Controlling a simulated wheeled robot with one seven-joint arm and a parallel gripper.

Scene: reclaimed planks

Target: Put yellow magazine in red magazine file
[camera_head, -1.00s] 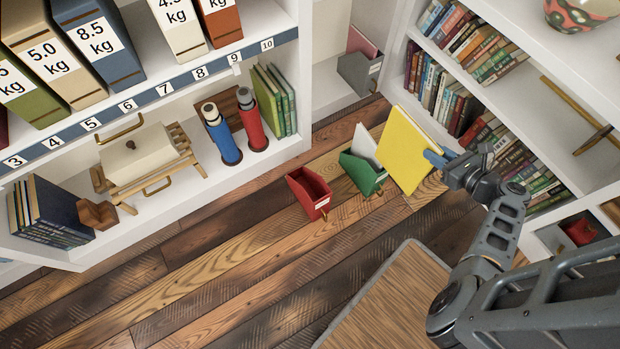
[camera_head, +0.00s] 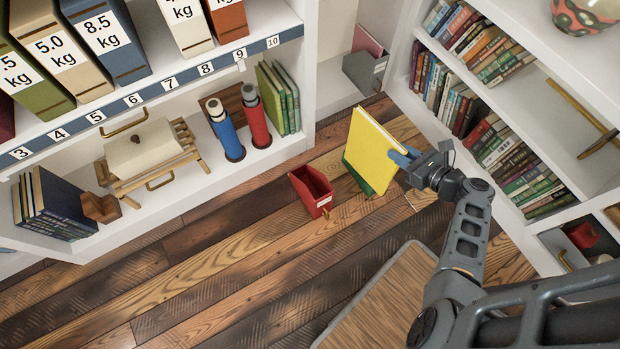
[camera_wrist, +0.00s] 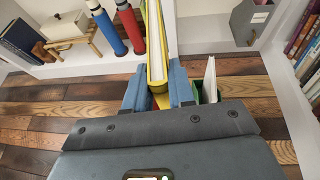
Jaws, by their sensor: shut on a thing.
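The yellow magazine (camera_head: 370,148) is held upright in my gripper (camera_head: 404,158), which is shut on its right edge. In the wrist view the yellow magazine (camera_wrist: 156,50) stands between the two blue fingers of my gripper (camera_wrist: 158,90). The red magazine file (camera_head: 312,192) stands open-topped on the plank floor, to the left of the yellow magazine and apart from it in the head view. In the wrist view it is mostly hidden behind the magazine and fingers.
A green magazine file (camera_head: 358,180) is mostly hidden behind the yellow magazine; a white magazine (camera_wrist: 210,80) stands in it in the wrist view. A grey file (camera_head: 364,72) stands at the back. Shelves flank the floor, and a wooden-topped surface (camera_head: 385,300) is in front.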

